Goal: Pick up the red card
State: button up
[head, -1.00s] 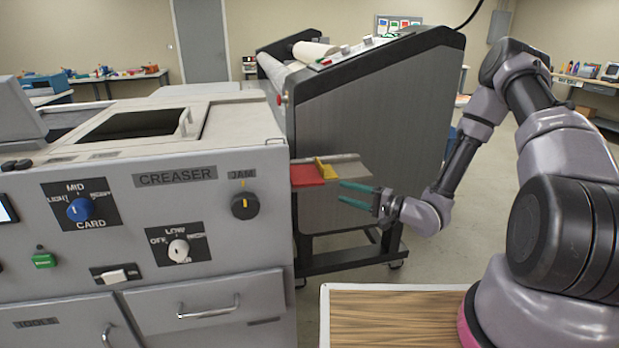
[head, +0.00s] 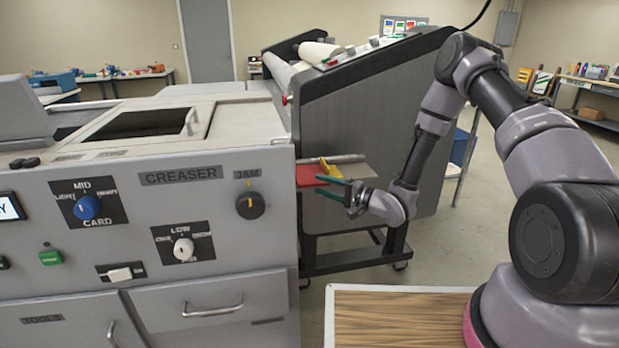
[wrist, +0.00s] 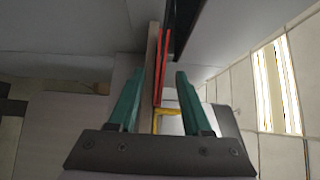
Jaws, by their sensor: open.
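The red card (head: 309,174) lies on a narrow tray (head: 357,171) sticking out of the right side of the creaser. A yellow piece (head: 329,168) stands beside it on the tray. My gripper (head: 319,185) is at the tray's near edge, its teal fingers pointing left and overlapping the card's right part in the head view. In the wrist view the red card (wrist: 163,60) shows nearly edge-on between the fingertips of my gripper (wrist: 159,75). The fingers are open with a gap on both sides of the card. The yellow piece (wrist: 165,112) shows between the fingers, lower down.
The grey creaser (head: 270,215) with knobs and drawers fills the left. A large grey machine (head: 375,125) on a wheeled stand is behind the tray. A wood-topped table (head: 395,318) is at the front right. The floor right of the stand is clear.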

grip_shut()
dwell(1.4)
